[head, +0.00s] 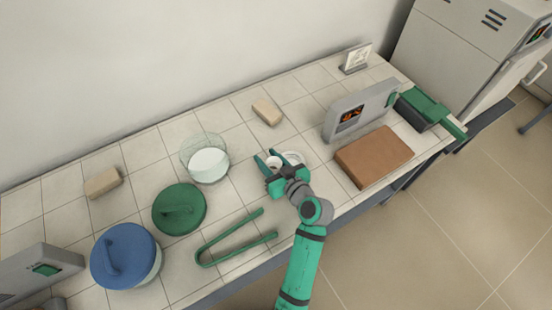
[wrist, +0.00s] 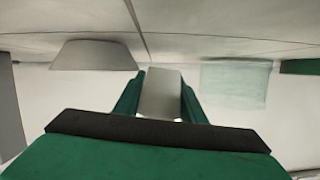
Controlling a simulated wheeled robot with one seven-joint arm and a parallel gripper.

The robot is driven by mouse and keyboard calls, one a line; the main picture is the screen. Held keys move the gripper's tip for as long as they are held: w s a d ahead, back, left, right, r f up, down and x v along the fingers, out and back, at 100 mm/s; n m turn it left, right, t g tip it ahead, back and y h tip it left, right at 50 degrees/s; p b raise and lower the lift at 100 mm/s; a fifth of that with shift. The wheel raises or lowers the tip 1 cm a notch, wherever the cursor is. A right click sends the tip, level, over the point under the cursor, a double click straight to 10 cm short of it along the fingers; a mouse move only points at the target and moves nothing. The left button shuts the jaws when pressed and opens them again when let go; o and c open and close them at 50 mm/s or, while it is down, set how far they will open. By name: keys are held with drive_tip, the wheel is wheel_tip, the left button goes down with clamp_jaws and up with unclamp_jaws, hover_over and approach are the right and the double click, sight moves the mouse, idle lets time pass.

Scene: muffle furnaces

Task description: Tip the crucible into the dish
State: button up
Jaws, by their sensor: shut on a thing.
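My gripper (head: 267,161) is shut on a small white crucible (head: 273,163), over the middle of the tiled bench. In the wrist view, which appears upside down, the crucible (wrist: 160,95) shows pale grey between the two green fingers (wrist: 158,98). It looks roughly upright, and its contents cannot be made out. A small white dish (head: 295,157) lies just right of the gripper in the head view, partly hidden by my wrist.
A glass vessel with a white inside (head: 208,164) stands left of the gripper. A green lid (head: 180,209), blue-lidded pot (head: 124,256) and green tongs (head: 232,238) lie further left.

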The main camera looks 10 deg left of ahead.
drive_tip(key=shift+w+d+r+m, duration=0.1)
drive_tip(key=shift+d+r+m, duration=0.15)
drive_tip(key=shift+m, duration=0.35)
drive_tip(key=shift+y, duration=0.4)
drive_tip(key=shift+w+d+r+m+g, duration=0.15)
drive_tip(key=shift+m+g, duration=0.25)
drive_tip(key=shift+m, duration=0.2)
drive_tip(key=shift+w+d+r+m+y, duration=0.25)
drive_tip(key=shift+w+d+m+y, duration=0.15)
drive_tip(key=shift+d+m, duration=0.2)
drive_tip(key=shift+w+d+r+m, duration=0.1)
drive_tip(key=shift+r+m, duration=0.05)
drive_tip(key=shift+m, duration=0.35)
drive_tip(key=shift+y, duration=0.3)
